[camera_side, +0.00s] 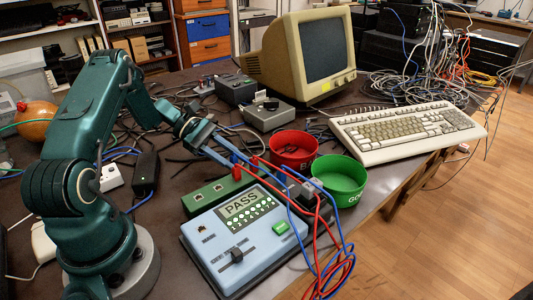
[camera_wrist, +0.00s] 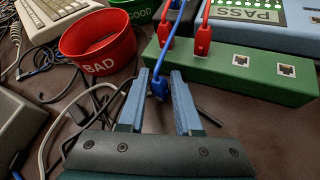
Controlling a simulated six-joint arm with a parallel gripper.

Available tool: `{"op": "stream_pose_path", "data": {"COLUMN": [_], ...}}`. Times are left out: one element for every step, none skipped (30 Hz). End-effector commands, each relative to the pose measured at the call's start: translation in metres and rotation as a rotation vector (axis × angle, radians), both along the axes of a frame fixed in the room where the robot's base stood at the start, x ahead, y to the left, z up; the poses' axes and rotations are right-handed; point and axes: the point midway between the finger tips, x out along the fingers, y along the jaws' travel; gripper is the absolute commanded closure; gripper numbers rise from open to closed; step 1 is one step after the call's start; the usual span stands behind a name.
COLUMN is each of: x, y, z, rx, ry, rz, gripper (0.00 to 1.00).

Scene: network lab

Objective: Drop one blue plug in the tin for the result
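A blue plug (camera_wrist: 158,88) on a blue cable shows between the fingertips of my gripper (camera_wrist: 160,77) in the wrist view. My gripper (camera_side: 238,168) reaches over the rear of the green socket block (camera_side: 219,194) in the side view. The fingers stand apart with the plug between them; I cannot tell whether both press on it. The red tin (camera_wrist: 97,40) is marked BAD. The green tin (camera_side: 338,179) is marked GOOD and stands to its right in the side view. The pale blue tester (camera_side: 215,250) shows PASS on its display (camera_side: 240,204).
Two red plugs (camera_wrist: 203,38) sit in the green block, beside two empty sockets (camera_wrist: 263,65). A keyboard (camera_side: 405,133) and a monitor (camera_side: 305,50) stand behind the tins. Dark loose cables cover much of the table.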

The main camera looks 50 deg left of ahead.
Motion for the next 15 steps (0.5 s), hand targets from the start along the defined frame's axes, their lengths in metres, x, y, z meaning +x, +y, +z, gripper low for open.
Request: {"op": "stream_pose_path", "data": {"x": [-0.0001,-0.0002,-0.0002,-0.0001,-0.0001,-0.0002,-0.0001,-0.0001,-0.0002,-0.0001,-0.0001,-0.0001,0.0,-0.0001,0.0001], "y": [-0.0006,-0.0005,-0.0005,-0.0004,-0.0003,-0.0003,-0.0002,-0.0001,-0.0001,0.0,0.0,0.0,0.0002,0.0002,0.0004], "z": [-0.0005,-0.0004,-0.0004,-0.0003,-0.0003,-0.0002,-0.0001,-0.0001,-0.0001,0.0,0.0,0.0,0.0003,0.0011,0.0028], "rx": [-0.001,-0.001,-0.001,-0.001,-0.001,0.0,0.0,0.0,0.0,0.0,0.0,0.0,0.0,0.0,0.0], "ry": [0.001,0.001,0.001,0.001,0.001,0.001,0.001,0.001,0.001,0.0,0.0,0.0,0.0,0.0,-0.001], "rz": [-0.002,-0.002,-0.001,-0.001,-0.001,0.0,-0.001,-0.001,-0.001,0.0,0.0,0.0,0.0,0.0,0.0], "gripper": [0.89,1.0,1.0,1.0,1.0,1.0,1.0,1.0,1.0,1.0,1.0,1.0,1.0,1.0,1.0]}}
